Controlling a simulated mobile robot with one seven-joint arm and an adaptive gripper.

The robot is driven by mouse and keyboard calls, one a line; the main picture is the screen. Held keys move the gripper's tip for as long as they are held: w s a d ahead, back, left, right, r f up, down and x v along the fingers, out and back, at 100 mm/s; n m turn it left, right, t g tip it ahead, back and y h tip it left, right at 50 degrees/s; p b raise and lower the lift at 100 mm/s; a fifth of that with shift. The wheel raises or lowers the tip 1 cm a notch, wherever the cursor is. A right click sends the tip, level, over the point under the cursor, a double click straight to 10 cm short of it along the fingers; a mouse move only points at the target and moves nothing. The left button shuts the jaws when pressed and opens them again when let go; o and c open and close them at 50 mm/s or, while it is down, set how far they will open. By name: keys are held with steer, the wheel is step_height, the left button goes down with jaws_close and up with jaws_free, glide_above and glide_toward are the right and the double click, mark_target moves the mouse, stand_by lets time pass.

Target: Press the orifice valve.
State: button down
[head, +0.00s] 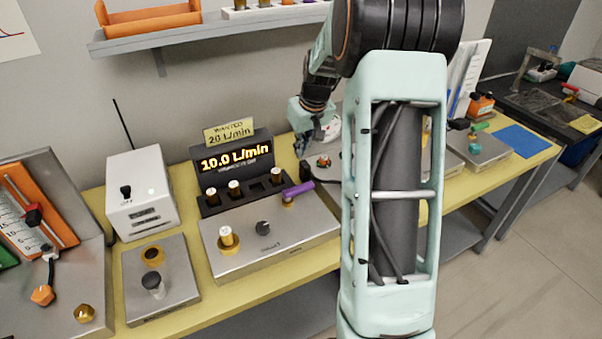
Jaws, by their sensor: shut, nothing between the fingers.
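A metal control box (272,242) stands on the yellow bench, below a display (236,161) reading 10.0 L/min. A note above the display reads "WANTED 20 L/min". A brass valve with a pale top (228,238) stands upright in an orange ring on the box. Several similar brass pieces (234,188) stand in the dark rack under the display. A purple lever (297,190) and a black knob (263,228) are on the box. Which part is the orifice valve is not labelled legibly. My gripper (318,142) is shut, behind and right of the box, touching none of these parts.
A white device with an antenna (140,192) and a grey plate (160,280) stand left of the box. A wall shelf (170,36) hangs above. My arm hides part of the bench's right side. A blue mat (522,140) lies at far right.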

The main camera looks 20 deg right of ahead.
mark_target(299, 191)
step_height(299, 191, down, 9)
steer(key=shift+f+p, duration=0.1)
steer(key=shift+p, duration=0.75)
steer(key=shift+s, duration=0.3)
steer(key=shift+s+f, duration=0.1)
